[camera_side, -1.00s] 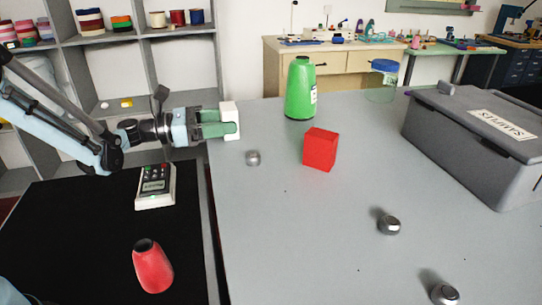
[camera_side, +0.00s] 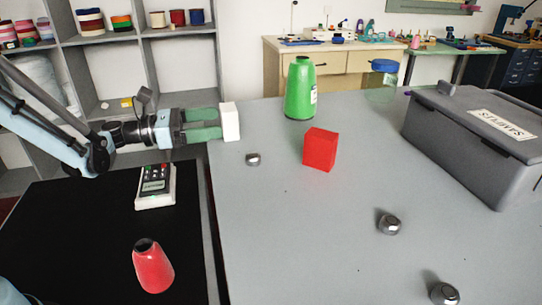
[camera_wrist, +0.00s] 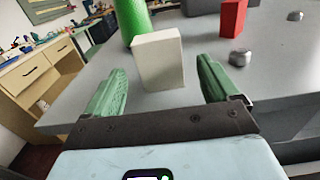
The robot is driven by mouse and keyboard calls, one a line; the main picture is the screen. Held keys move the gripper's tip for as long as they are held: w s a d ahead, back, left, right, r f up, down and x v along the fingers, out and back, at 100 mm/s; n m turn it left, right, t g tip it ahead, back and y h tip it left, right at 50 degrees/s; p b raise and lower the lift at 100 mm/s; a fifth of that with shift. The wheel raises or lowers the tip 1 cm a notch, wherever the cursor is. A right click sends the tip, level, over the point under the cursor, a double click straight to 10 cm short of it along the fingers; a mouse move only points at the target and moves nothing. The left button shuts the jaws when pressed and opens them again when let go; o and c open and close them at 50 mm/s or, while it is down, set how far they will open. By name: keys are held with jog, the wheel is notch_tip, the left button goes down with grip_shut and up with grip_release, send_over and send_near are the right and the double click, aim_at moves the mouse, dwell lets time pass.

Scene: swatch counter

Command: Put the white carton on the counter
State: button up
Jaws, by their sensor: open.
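The white carton (camera_side: 230,121) stands upright on the grey counter (camera_side: 290,220), close to its left edge in the side view. It also shows in the wrist view (camera_wrist: 159,60), standing just beyond my gripper. My gripper (camera_side: 218,124) has its green fingers pointing at the carton. In the wrist view my gripper (camera_wrist: 168,85) is open, with a gap on each side of the carton. The fingertips look just short of the carton or barely beside it.
A green cone (camera_side: 300,88) and a red block (camera_side: 320,149) stand near the carton. Small metal weights (camera_side: 253,159) lie about the counter. A grey lidded box (camera_side: 480,140) is at the right. A red cone (camera_side: 152,266) and a keypad device (camera_side: 156,187) sit on the black surface.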

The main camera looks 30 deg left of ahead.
jog(key=v, duration=0.8)
jog(key=s+d+f+m+g+y, duration=0.3)
jog(key=s+d+m+g+y, duration=0.15)
jog(key=d+m, duration=0.35)
jog(key=s+a+m+g+y, duration=0.1)
jog(key=s+m+y, duration=0.7)
jog(key=m, duration=1.1)
jog(key=shift+s+a+f, duration=0.15)
jog(key=shift+a+f, duration=0.2)
jog(key=shift+a, duration=0.35)
